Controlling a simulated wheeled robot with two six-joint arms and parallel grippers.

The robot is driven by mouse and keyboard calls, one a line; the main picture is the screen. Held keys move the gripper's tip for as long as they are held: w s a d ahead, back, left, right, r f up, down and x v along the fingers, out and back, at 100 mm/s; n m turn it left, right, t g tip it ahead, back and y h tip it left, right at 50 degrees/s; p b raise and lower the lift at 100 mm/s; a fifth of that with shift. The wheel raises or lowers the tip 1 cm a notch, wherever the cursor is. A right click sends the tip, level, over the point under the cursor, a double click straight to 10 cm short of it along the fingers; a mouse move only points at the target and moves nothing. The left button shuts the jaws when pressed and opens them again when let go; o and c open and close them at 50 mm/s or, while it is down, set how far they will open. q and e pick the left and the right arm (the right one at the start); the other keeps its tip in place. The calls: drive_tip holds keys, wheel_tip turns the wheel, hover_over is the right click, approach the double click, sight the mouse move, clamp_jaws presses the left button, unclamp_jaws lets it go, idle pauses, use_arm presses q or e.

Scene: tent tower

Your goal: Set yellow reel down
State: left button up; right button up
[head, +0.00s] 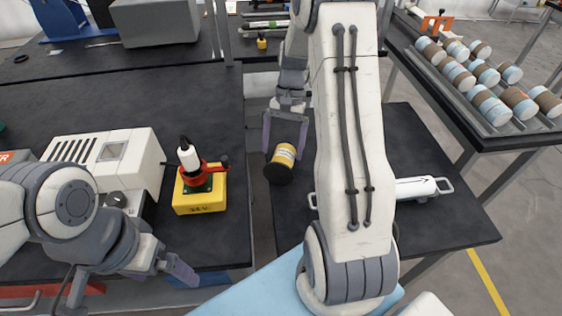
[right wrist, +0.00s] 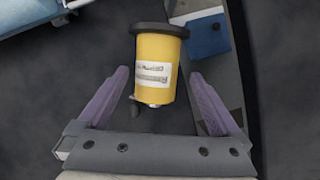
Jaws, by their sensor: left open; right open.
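The yellow reel (head: 284,154), with a white label and a black end flange, is at the left edge of the low dark table (head: 420,160). It lies partly between the fingers of my right gripper (head: 285,150). The right wrist view shows the reel (right wrist: 157,75) with a gap on each side to the open purple fingers of that gripper (right wrist: 160,78). I cannot tell whether the flange rests fully on the table. My left gripper (head: 135,292) is open and empty at the lower left, in front of the long dark bench.
A yellow box with a red clamp (head: 200,198) and a white machine (head: 110,155) stand on the dark bench (head: 130,90). A white cylinder (head: 415,187) lies on the low table, partly behind my right arm. A rack of striped rolls (head: 490,105) stands at the right.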

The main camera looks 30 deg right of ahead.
sight(283, 152)
drive_tip(key=x, duration=0.4)
drive_tip(key=shift+s+d+f, duration=0.1)
drive_tip(key=shift+s+f, duration=0.15)
clamp_jaws()
drive_tip(key=shift+r, duration=0.15)
drive_tip(key=shift+r, duration=0.6)
wheel_tip(283, 152, up, 3)
drive_tip(key=shift+w, duration=0.1)
drive_tip(key=s+d+r, duration=0.6)
drive_tip(key=s+d, duration=0.1)
drive_tip(key=d, duration=0.2)
drive_tip(key=shift+s+r, duration=0.25)
drive_tip(key=shift+r, duration=0.05)
